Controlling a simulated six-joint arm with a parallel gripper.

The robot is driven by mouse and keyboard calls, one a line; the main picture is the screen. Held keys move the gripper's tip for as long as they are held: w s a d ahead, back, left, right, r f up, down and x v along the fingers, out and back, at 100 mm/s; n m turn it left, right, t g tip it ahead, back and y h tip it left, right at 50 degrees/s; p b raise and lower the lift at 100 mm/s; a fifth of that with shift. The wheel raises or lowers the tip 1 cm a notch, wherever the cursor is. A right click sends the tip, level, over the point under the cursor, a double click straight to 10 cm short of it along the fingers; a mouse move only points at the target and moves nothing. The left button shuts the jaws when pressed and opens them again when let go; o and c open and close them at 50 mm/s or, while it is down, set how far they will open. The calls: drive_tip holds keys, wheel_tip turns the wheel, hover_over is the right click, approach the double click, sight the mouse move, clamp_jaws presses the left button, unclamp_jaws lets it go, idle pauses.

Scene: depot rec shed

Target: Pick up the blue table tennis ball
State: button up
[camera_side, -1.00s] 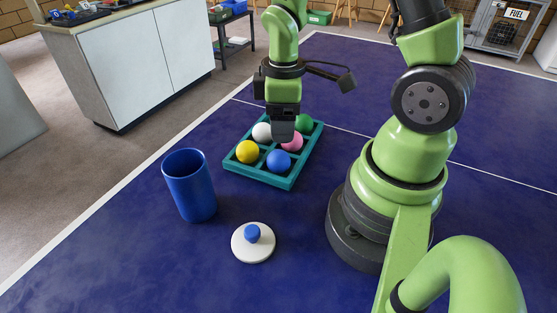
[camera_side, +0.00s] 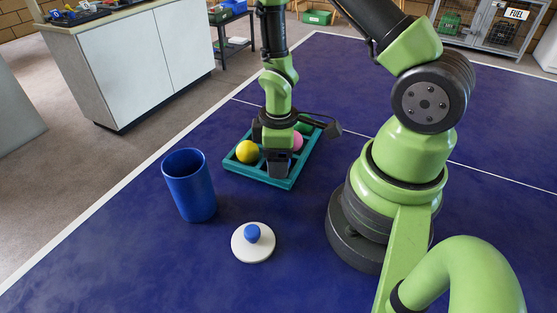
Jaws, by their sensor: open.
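My gripper (camera_side: 279,170) is open and low over the front compartment of the teal tray (camera_side: 258,177), pointing down. The blue ball is hidden behind my gripper's fingers, so I cannot tell whether they touch it. The yellow ball (camera_side: 247,152) sits in the tray just left of my gripper. The pink ball (camera_side: 297,141) shows partly on the right, behind the fingers. The green ball (camera_side: 304,127) is mostly covered at the back of the tray. The white ball is hidden by my gripper.
An open blue cup (camera_side: 190,186) stands upright to the left of the tray. A white disc with a blue knob (camera_side: 253,242) lies in front of it. The blue table (camera_side: 130,240) is clear around these things, with a white line along its left edge.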

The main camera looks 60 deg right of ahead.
drive_tip(key=c, duration=0.9)
